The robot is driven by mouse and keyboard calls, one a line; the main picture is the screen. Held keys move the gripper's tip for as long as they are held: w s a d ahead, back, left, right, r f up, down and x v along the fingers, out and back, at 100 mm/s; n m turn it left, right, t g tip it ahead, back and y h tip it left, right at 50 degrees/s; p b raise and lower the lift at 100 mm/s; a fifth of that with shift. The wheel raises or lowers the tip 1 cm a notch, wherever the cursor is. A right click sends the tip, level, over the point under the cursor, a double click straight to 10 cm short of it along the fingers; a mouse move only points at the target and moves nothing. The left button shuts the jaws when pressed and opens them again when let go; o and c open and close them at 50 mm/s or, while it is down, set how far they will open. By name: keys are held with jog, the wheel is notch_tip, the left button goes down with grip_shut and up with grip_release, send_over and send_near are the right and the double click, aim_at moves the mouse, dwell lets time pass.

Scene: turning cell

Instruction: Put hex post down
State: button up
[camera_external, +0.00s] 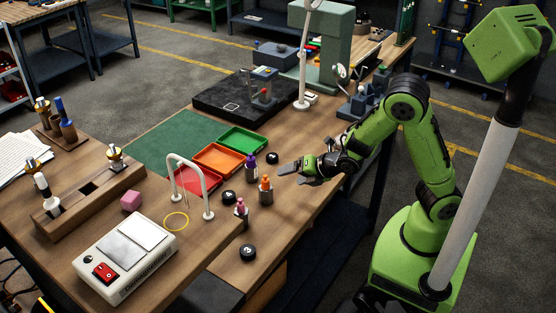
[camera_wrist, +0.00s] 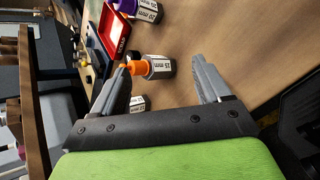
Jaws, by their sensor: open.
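The hex post with an orange top (camera_external: 265,190) stands upright on the wooden bench, just left of my gripper (camera_external: 290,173). In the wrist view the orange-topped post (camera_wrist: 158,67) has a grey body with a white "15 mm" label. It shows between the two spread fingers of my gripper (camera_wrist: 160,68), nearer the left one, with a gap to the right one. My gripper is open, and nothing is clamped in it. A purple-topped post (camera_external: 250,164) and a pink-topped post (camera_external: 241,208) stand nearby.
Red (camera_external: 195,181), orange (camera_external: 217,158) and green (camera_external: 242,139) trays lie beyond the posts. Black round weights (camera_external: 247,252) lie around them. A white arch (camera_external: 188,172) and a scale (camera_external: 126,257) stand left. The bench edge is close on the right.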

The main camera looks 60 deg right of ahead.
jog(key=s+d+r+m+g, duration=0.2)
jog(key=s+r+m, duration=0.4)
jog(key=s+m, duration=0.6)
jog(key=s+d+r+m+g, duration=0.2)
jog(key=s+d+r+m, duration=0.2)
jog(key=s+r+m, duration=0.3)
jog(key=s+m, duration=0.5)
jog(key=m, duration=0.1)
jog(key=shift+s+d+r+m+g+h, duration=0.2)
jog(key=shift+s+d+m+g+h, duration=0.05)
jog(key=shift+d+m+g+h, duration=0.15)
jog(key=shift+c, duration=0.3)
